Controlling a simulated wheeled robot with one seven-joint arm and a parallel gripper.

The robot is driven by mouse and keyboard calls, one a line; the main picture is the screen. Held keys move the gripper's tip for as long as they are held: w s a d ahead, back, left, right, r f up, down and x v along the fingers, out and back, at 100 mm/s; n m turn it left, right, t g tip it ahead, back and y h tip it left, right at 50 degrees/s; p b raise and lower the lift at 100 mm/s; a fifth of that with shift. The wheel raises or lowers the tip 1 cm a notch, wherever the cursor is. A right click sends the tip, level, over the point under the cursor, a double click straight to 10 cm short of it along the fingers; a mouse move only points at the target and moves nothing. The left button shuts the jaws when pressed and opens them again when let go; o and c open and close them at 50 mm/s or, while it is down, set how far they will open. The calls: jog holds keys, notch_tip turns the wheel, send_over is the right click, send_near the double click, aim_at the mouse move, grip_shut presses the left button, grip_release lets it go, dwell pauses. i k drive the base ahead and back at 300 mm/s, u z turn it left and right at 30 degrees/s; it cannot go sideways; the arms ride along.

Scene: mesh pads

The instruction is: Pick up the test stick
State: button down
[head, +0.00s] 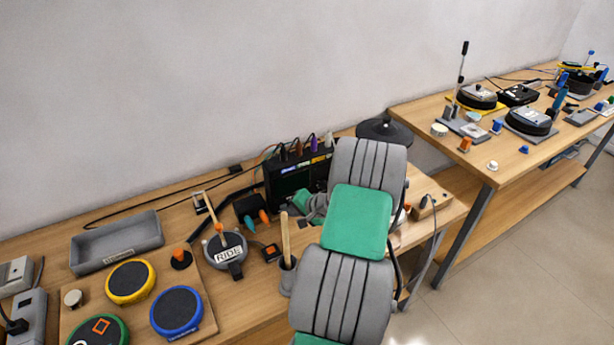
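A pale wooden stick (286,238) stands nearly upright in a grey cup-like holder (287,276) near the front edge of the left bench. A second wooden stick (211,211) leans up beside the round grey pad marked RIDE (226,249). I cannot tell which of the two is the test stick. My gripper (304,203) seems to be the small green and grey part just left of my arm, above and right of the upright stick and apart from it. My arm hides much of it, and its fingers are too small to read.
Yellow (130,282), blue (177,311) and green-rimmed round pads lie on a wooden board at the left. A grey tray (117,243) sits behind them. A black box with cables (288,171) stands behind the upright stick. A second bench (500,150) is at the right.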

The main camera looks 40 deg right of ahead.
aim_at(285, 234)
jog(key=z, duration=0.9)
